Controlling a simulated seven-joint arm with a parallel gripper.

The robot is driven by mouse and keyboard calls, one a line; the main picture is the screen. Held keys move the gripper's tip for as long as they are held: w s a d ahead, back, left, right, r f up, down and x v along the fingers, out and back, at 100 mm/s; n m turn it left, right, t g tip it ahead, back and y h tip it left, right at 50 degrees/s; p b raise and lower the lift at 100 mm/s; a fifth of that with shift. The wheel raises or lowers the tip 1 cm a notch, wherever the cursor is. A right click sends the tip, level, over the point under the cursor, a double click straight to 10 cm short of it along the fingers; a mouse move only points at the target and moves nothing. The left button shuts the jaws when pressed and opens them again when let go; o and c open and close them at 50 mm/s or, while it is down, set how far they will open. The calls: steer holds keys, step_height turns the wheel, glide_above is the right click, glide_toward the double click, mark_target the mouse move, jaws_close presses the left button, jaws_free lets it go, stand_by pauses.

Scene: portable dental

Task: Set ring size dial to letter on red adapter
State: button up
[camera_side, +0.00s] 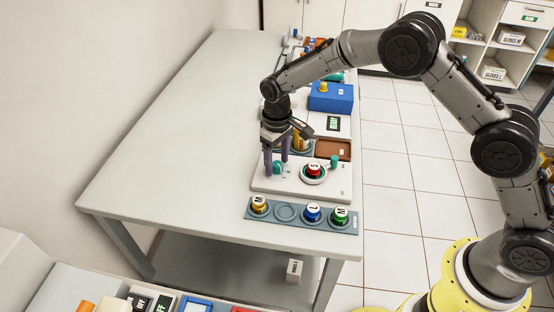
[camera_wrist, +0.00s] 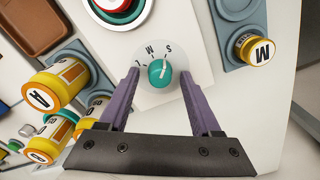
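The ring size dial (camera_wrist: 159,72) is a small teal knob on a white plate, with the letters L, M and S around its upper side. Its small pale mark appears to point toward S. In the side view the dial (camera_side: 279,168) sits at the left of the white panel, partly hidden. My gripper (camera_wrist: 158,74) is open, with its purple fingers on either side of the dial; contact cannot be told. In the side view my gripper (camera_side: 277,164) points down over it. The red adapter (camera_side: 314,170) stands in a round seat right of the dial; its small letter looks like S.
A grey-blue rack (camera_side: 286,213) in front of the panel (camera_side: 298,188) holds yellow, blue and green adapters, with one empty seat. Yellow bottles (camera_wrist: 58,85) stand close behind my gripper. A brown tray (camera_side: 332,149) and blue box (camera_side: 332,98) lie farther back. The table's left side is clear.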

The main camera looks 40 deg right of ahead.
mark_target(277, 163)
step_height(277, 163, up, 14)
stand_by(0.6)
steer(key=shift+d+f, duration=0.1)
